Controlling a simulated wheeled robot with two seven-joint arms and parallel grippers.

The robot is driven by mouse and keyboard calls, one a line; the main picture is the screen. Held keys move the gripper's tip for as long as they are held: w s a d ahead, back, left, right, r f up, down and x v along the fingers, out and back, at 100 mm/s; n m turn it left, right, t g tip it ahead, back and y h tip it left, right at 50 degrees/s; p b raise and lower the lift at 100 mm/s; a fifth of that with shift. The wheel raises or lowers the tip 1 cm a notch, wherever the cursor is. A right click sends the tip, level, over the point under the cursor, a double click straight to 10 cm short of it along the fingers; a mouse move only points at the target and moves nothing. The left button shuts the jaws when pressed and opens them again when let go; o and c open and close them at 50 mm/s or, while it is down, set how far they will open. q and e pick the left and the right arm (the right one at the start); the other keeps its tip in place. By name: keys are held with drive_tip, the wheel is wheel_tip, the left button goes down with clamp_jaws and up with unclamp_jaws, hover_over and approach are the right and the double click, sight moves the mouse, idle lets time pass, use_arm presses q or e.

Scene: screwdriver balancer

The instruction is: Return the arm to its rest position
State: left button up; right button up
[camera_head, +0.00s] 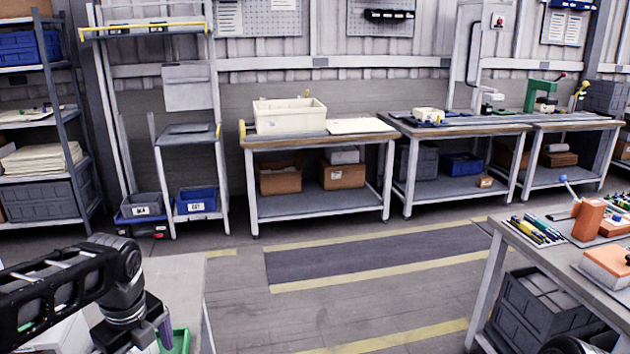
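My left arm (70,285) comes in from the lower left, its black forearm reaching to the wrist. From the wrist my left gripper (150,328) points down over a grey table top (180,280) in the lower left corner. A small purple-grey part shows at its tip, beside a green bin (178,342). The fingers are mostly hidden, so I cannot tell whether they are open or shut, or whether they hold anything. My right gripper is not in view.
A right-hand workbench (540,262) carries several screwdrivers (535,230), an orange block (588,220) and other tools. A back bench (320,138) holds a cream crate (290,114). Shelving (80,160) stands at the left. The floor (370,270) between the benches is free.

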use_arm(q)
drive_tip(key=w+d+f+n+t+h, duration=0.2)
drive_tip(key=w+d+f+n+t, duration=0.25)
drive_tip(key=w+n, duration=0.45)
drive_tip(key=d+f+n+h, duration=0.2)
drive_tip(key=d+f+n, duration=0.8)
drive_tip(key=f, duration=0.4)
drive_tip(key=s+d+f+n+g, duration=0.1)
drive_tip(key=s+d+f, duration=0.3)
drive_tip(key=s+f, duration=0.2)
drive_tip(key=s+d+f+n+g+h, duration=0.1)
drive_tip(key=s+d+f+n+g, duration=0.1)
drive_tip(key=s+d+f, duration=0.2)
drive_tip(key=s+d+f+n+g, duration=0.2)
drive_tip(key=s+d+f, duration=0.3)
drive_tip(key=s+f, duration=0.4)
drive_tip(key=s, duration=0.5)
drive_tip(key=shift+f, duration=0.15)
